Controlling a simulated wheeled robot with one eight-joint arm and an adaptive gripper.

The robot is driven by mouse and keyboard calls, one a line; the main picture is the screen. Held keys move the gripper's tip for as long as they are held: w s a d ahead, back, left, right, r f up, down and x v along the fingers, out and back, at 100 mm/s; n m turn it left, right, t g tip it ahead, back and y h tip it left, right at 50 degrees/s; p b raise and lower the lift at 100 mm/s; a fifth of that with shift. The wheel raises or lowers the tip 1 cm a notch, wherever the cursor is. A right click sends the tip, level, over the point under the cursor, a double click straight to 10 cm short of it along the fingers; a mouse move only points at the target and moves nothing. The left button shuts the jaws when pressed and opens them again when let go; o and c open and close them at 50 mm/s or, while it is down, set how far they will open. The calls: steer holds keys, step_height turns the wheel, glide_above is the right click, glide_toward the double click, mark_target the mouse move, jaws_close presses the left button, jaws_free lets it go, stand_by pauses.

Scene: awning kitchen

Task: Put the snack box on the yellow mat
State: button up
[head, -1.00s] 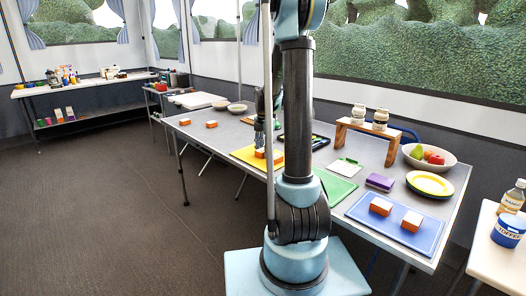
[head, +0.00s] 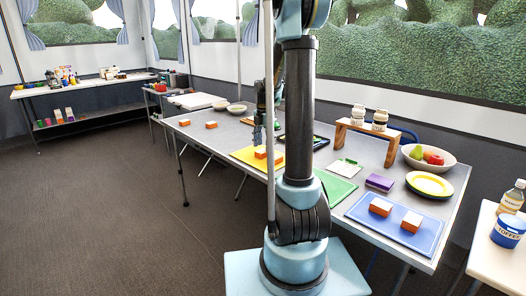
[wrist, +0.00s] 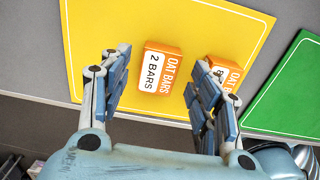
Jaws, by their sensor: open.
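Two orange and white snack boxes marked "OAT BARS" lie on the yellow mat (wrist: 215,30). One snack box (wrist: 160,70) shows between my gripper's fingers in the wrist view. The second snack box (wrist: 229,70) is beside it, partly hidden by the right finger. In the head view the yellow mat (head: 243,155) is partly behind my arm, with one box (head: 260,152) and the other (head: 278,157) near its front edge. My gripper (wrist: 157,66) is open and empty. In the head view it hangs above the boxes (head: 258,133), apart from them.
Two more snack boxes sit on the table's far left (head: 211,125), and two on the blue mat (head: 395,228).

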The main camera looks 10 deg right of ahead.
mark_target(264, 150)
step_height(264, 150, up, 9)
steer(key=s+m+t, duration=0.1)
steer(key=s+m, duration=1.1)
steer(key=s, duration=0.7)
steer(key=s+a+f+m+t, duration=0.1)
steer(key=s+f+m, duration=1)
steer(key=s, duration=0.5)
steer(key=shift+s+f+m, duration=0.25)
steer(key=shift+f+m, duration=0.15)
steer(key=shift+m, duration=0.4)
steer(key=shift+w+f, duration=0.2)
steer(key=shift+w, duration=0.25)
